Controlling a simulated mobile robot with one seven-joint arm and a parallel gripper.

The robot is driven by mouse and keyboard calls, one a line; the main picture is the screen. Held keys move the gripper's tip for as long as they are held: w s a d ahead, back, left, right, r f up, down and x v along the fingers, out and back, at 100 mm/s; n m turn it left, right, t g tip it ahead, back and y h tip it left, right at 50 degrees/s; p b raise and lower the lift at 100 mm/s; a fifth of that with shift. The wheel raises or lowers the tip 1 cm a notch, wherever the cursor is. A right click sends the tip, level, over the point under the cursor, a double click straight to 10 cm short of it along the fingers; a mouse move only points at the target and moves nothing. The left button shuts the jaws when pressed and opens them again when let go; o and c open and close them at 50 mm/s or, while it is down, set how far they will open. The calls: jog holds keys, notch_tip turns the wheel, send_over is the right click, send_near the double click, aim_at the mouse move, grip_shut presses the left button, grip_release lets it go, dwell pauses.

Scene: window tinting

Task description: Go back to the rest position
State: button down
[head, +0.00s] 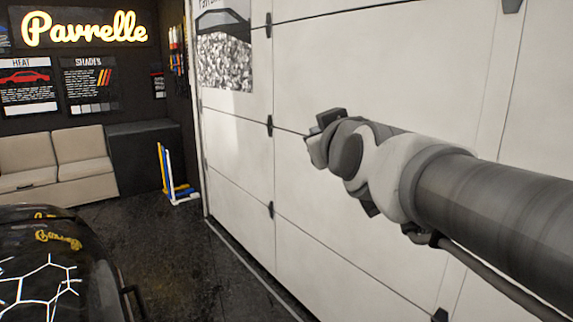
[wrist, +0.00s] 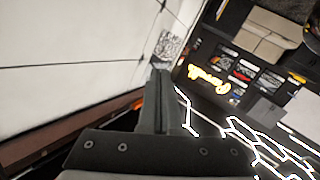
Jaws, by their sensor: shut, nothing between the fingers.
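My arm reaches in from the right edge of the head view, in front of a white panelled door. My gripper (head: 324,124) is at its end, pointing left and slightly away, held in the air with the door behind it. Its fingers are small and partly hidden by the wrist in that view. In the wrist view the fingers of my gripper (wrist: 160,76) lie together, shut with nothing between them. No object is held.
The white panelled door (head: 235,145) fills the middle and right. A dark glossy car (head: 75,265) stands at lower left. A beige sofa (head: 82,148), a dark cabinet (head: 143,150) and a blue and yellow stand (head: 170,175) are at the back. Dark floor (head: 165,250) between is clear.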

jog(key=s+d+f+m+g+h, duration=0.1)
jog(key=s+d+f+g, duration=0.3)
jog(key=s+f, duration=0.6)
jog(key=s+d+f+m+g+h, duration=0.1)
jog(key=s+d+f+m+g, duration=0.2)
jog(key=s+f+g, duration=0.4)
jog(key=s+f+m, duration=0.1)
jog(key=s+f, duration=0.2)
jog(key=f, duration=0.4)
jog(key=shift+s+d+f, duration=0.15)
jog(key=shift+s+d, duration=0.2)
jog(key=shift+d, duration=0.15)
